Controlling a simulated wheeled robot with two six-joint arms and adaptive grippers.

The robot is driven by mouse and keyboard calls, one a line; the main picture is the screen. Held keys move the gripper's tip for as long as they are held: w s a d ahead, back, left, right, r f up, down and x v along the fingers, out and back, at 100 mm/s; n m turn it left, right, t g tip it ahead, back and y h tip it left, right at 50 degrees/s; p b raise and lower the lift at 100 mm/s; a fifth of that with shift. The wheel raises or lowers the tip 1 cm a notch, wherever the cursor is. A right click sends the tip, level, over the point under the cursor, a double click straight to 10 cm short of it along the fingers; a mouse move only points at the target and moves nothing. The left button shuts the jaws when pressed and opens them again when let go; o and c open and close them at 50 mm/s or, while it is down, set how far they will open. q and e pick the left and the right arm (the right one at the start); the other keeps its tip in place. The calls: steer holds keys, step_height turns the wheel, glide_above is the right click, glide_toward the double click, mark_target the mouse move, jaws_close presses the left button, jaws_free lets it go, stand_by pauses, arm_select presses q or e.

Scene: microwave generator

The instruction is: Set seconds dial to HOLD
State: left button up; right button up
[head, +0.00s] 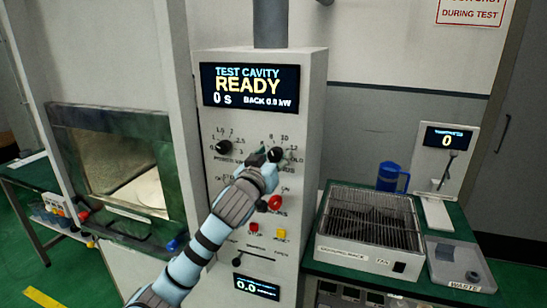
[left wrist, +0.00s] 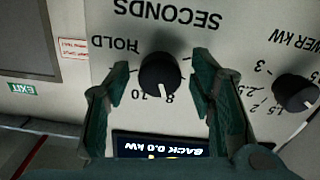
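The seconds dial (left wrist: 160,75) is a round black knob on the pale panel, with HOLD and SECONDS printed around it, upside down in the left wrist view. A light mark on its lower edge points toward the 8, away from HOLD. The dial also shows in the head view (head: 276,155), partly beside my gripper. My left gripper (left wrist: 160,88) is open, with one green finger on each side of the dial and gaps between fingers and knob. In the head view the left gripper (head: 262,160) is at the panel, at the dial. My right gripper is not in view.
The power dial (head: 223,147) is left of the seconds dial in the head view. The display (head: 250,86) above reads READY, 0 s. Below are a red knob (head: 275,202), a stop button (head: 254,227) and a yellow button (head: 279,234). A fan tray (head: 340,250) stands right.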

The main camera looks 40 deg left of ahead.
arm_select(q)
steer(key=c, duration=1)
steer(key=shift+o, duration=0.2)
